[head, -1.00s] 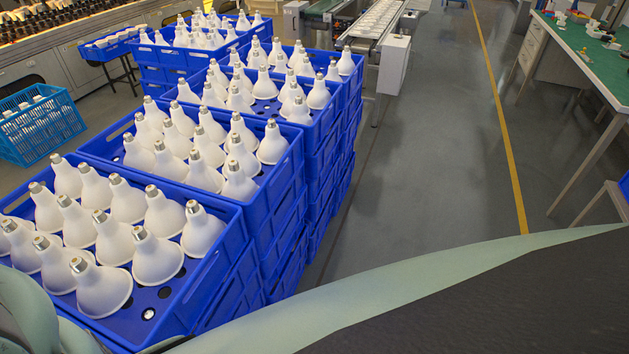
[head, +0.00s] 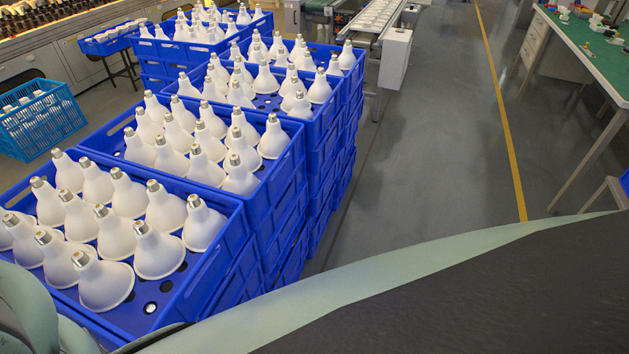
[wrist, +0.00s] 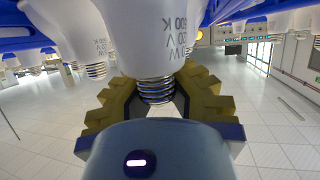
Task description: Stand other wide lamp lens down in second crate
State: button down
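In the wrist view a white lamp (wrist: 135,35) with printed text and a silver screw cap (wrist: 156,90) is close in front. The picture is upside down, with the cap at my side. The yellow fingers of my gripper (wrist: 157,85) lie on both sides of its neck and appear shut on it. Its lens end is cut off. In the head view my gripper is out of sight. The nearest blue crate (head: 222,262) holds white lamps standing lens down, with free holes at its front right corner. A second blue crate (head: 285,170) behind it holds more lamps lens down.
More stacked crates (head: 325,120) of lamps stand behind. A light blue basket (head: 40,125) is at the left, a conveyor (head: 372,20) at the back, and a green-topped table (head: 590,50) at the right. The floor (head: 430,150) between is clear.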

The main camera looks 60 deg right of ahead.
jog(key=c, duration=1.7)
grip_release()
jog(key=o, duration=0.6)
jog(key=shift+c, duration=0.2)
jog(key=shift+s+r+p, duration=0.1)
jog(key=shift+r+p, duration=0.1)
jog(key=shift+p, duration=0.2)
jog(key=b+v, duration=0.3)
jog(key=v, duration=0.7)
jog(key=shift+s+f, duration=0.15)
jog(key=shift+s, duration=0.1)
jog(key=shift+v, duration=0.8)
jog(key=shift+w, duration=0.2)
